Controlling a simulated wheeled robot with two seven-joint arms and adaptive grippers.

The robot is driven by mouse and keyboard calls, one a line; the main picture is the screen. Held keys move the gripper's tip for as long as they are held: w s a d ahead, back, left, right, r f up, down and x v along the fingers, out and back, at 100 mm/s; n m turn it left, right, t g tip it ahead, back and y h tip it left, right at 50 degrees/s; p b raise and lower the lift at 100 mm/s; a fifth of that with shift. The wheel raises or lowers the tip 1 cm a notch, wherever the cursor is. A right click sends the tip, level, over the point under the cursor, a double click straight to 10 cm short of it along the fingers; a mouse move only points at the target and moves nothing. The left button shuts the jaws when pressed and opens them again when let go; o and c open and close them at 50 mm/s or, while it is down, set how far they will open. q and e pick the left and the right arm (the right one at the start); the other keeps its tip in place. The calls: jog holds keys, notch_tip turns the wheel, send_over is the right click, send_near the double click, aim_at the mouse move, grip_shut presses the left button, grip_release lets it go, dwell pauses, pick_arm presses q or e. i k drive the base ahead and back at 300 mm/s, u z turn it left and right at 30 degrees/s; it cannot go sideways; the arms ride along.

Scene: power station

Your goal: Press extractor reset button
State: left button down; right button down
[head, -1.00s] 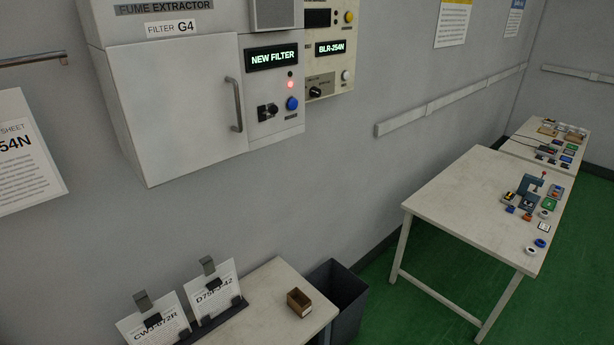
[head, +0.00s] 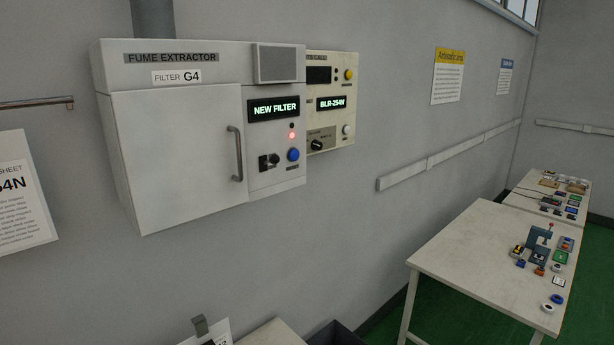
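The fume extractor (head: 180,150) is a white cabinet on the wall, left of centre in the head view. Its door is shut and has a grey vertical handle (head: 235,153). A blue round button (head: 293,155) sits low on its right-hand panel. A black rotary switch (head: 269,161) is left of the button. A red lamp (head: 292,135) glows above the button, and the display (head: 274,109) reads "NEW FILTER". Neither of my grippers shows in the head view.
A beige panel (head: 335,95) reading "BLR-254N" hangs right of the extractor. A white table (head: 470,260) with several small parts stands at the right, with another behind it. A low table (head: 272,335) and a dark bin (head: 336,335) are at the bottom edge.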

aim_at(294, 155)
jog(key=z, duration=0.45)
jog(key=k, duration=0.95)
jog(key=u, duration=0.5)
jog(key=i, duration=0.45)
jog(key=u, duration=0.35)
